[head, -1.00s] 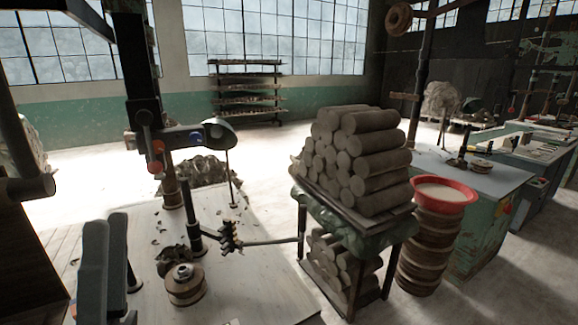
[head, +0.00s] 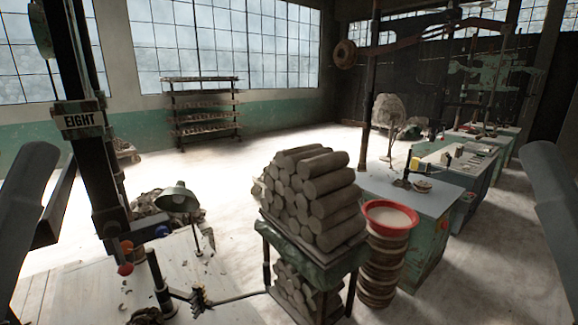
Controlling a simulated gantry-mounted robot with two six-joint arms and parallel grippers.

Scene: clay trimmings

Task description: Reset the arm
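A grey link of my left arm (head: 20,205) stands at the left edge of the head view, and a grey link of my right arm (head: 558,205) stands at the right edge. No gripper fingers show on either side, so whether they hold anything is hidden. The arm links are apart from the clay and the furniture in the picture. A pale work table (head: 80,290) lies at the lower left, with dark clay scraps on it.
Stacked clay rolls (head: 325,185) sit on a stand mid-view. A red basin (head: 391,216) tops round discs beside a bench (head: 425,200). Open floor lies at the lower right.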

